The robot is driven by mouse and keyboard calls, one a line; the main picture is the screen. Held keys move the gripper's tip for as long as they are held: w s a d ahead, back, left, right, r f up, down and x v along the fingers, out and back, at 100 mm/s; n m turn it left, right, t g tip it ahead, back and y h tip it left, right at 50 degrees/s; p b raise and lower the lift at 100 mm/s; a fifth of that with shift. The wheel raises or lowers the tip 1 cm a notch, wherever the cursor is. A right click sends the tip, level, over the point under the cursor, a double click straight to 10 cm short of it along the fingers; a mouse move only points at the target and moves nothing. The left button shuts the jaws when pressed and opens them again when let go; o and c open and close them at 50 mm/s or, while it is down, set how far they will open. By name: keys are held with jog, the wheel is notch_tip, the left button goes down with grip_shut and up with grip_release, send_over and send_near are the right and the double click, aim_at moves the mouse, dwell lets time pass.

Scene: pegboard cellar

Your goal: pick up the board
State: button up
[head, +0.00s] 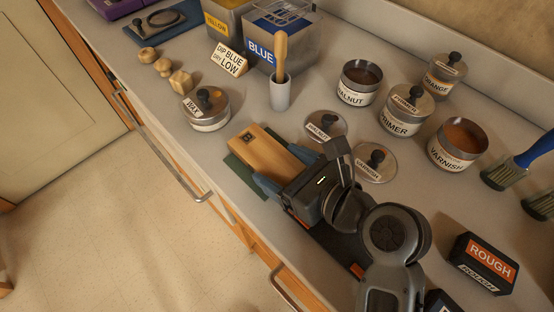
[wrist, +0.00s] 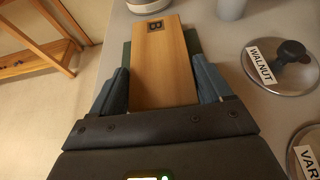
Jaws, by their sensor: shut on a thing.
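The board (head: 262,149) is a light wooden block with a dark square marked B at its far end. It also shows in the wrist view (wrist: 161,65), running away from my gripper. My gripper (head: 283,172) is shut on the board, with one blue-grey finger on each long side. In the wrist view my gripper (wrist: 163,88) has both fingers against the board's sides. A dark green mat (head: 241,174) shows under and beside the board. I cannot tell whether the board touches the mat. The board's near end is hidden by my gripper.
Walnut (head: 326,125) and varnish (head: 375,163) lids lie right of the board. Open walnut (head: 360,82) and varnish (head: 457,145) cans, a primer can (head: 406,110) and a wax tin (head: 206,109) stand around. A grey cup (head: 281,93) holds a wooden-handled tool. The counter's front edge is close on the left.

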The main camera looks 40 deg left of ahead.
notch_tip(320, 180, up, 5)
jog(key=shift+f, duration=0.2)
jog(key=r+v, duration=0.1)
jog(key=v, duration=1.2)
jog(key=shift+s+a+p, duration=0.15)
jog(key=shift+s+p, duration=0.1)
jog(key=shift+p, duration=0.1)
